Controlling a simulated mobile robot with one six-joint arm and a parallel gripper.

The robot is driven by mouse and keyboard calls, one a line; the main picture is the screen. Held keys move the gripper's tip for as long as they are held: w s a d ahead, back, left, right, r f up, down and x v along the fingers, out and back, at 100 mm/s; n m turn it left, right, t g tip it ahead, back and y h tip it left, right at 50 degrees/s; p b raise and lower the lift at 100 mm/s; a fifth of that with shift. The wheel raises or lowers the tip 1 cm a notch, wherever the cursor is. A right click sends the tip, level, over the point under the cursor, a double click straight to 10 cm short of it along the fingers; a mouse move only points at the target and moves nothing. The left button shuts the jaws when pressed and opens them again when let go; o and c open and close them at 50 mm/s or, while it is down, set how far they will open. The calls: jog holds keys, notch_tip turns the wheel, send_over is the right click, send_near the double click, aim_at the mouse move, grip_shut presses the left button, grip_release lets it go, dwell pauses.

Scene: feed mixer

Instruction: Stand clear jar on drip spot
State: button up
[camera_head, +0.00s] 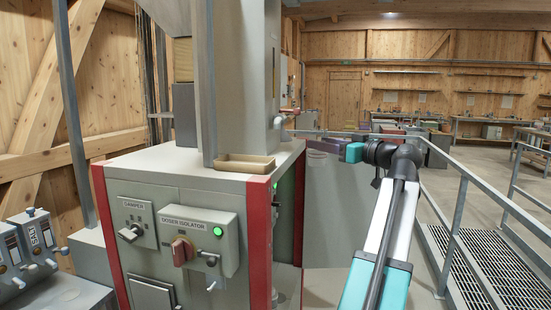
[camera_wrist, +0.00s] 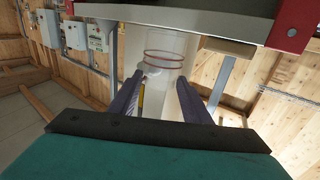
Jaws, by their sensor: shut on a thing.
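A clear jar (camera_wrist: 165,45) with reddish rings near one end shows in the wrist view, between the two dark fingers of my gripper (camera_wrist: 160,82). The fingers are shut on it from both sides. In the head view my gripper (camera_head: 322,145) is at the right of the grey machine, near the corner of its top. I cannot clearly make out the jar in the head view. A shallow tan tray (camera_head: 245,167) lies on the front of the machine top, left of my gripper. No marked drip spot can be told for certain.
A tall grey column (camera_head: 240,80) rises behind the tray. A metal railing (camera_head: 480,185) and grating stand at the right.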

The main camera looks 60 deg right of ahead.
jog(key=p+x, duration=0.3)
jog(key=x, duration=1)
jog(key=shift+w, duration=0.25)
jog(key=shift+w+r, duration=0.1)
jog(key=p+x, duration=0.1)
jog(key=x, duration=0.3)
jog(key=shift+w+p, duration=0.2)
jog(key=shift+p, duration=0.15)
jog(key=shift+s, duration=0.1)
jog(key=shift+f, duration=0.3)
jog(key=o, duration=1.1)
jog(key=shift+c, duration=0.2)
